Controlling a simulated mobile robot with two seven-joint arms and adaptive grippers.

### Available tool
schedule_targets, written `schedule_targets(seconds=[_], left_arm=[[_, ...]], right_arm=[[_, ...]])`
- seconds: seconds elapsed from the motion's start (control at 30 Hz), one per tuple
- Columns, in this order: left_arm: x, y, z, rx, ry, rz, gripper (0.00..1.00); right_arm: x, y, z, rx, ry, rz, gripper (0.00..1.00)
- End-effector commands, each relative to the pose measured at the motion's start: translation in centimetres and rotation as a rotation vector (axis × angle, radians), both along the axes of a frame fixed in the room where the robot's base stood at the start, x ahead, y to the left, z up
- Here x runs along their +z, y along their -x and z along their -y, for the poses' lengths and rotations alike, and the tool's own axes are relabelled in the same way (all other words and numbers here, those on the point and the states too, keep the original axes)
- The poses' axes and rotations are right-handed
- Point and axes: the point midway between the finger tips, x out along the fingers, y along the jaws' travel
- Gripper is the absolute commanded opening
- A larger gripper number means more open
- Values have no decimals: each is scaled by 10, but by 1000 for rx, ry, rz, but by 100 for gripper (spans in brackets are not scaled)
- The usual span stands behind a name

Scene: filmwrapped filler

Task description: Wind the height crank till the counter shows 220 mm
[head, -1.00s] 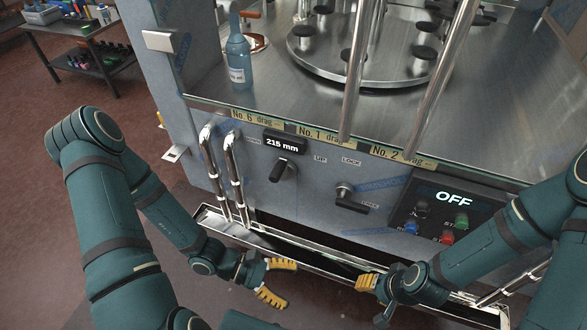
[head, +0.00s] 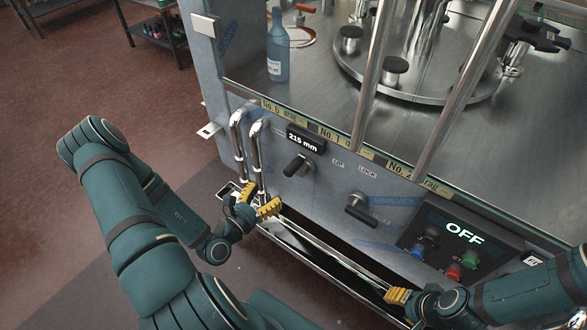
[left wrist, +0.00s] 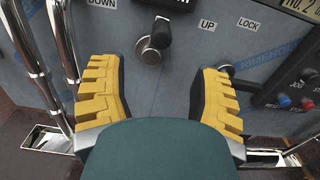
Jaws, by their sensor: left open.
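The height crank (head: 299,165) is a black handle on a round metal hub on the grey front panel, between DOWN and UP labels. It also shows in the left wrist view (left wrist: 154,43), ahead between my fingers and apart from them. The counter (head: 305,140) above it reads 215 mm. My left gripper (head: 259,201), with yellow finger pads, is open and empty, below and left of the crank. My right gripper (head: 398,296) is low at the front of the machine, seen from the side; its opening is unclear.
A lock lever (head: 362,208) sits right of the crank. Bent metal rails (head: 255,150) stand left of it. A control box (head: 451,244) shows OFF above coloured buttons. A metal tray (head: 320,258) runs below the panel. A blue bottle (head: 278,52) stands on the machine top.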

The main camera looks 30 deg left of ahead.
Motion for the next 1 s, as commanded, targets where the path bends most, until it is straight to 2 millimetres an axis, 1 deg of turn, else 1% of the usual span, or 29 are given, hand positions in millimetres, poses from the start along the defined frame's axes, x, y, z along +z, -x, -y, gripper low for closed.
schedule_targets(seconds=[0.03,0.3,0.5,0.7,1.0], left_arm=[[0,-10,2,-4,-1,4,64],[0,-63,7,-6,0,3,64],[-1,-96,9,-5,0,1,64],[0,-114,11,-5,0,0,64],[0,-117,11,-5,1,0,64]], right_arm=[[-2,0,0,0,0,0,47],[-8,-1,0,0,0,3,47],[-12,-2,0,-1,1,5,47],[-14,-3,0,-2,1,7,47],[-15,-3,0,-2,1,7,47]])
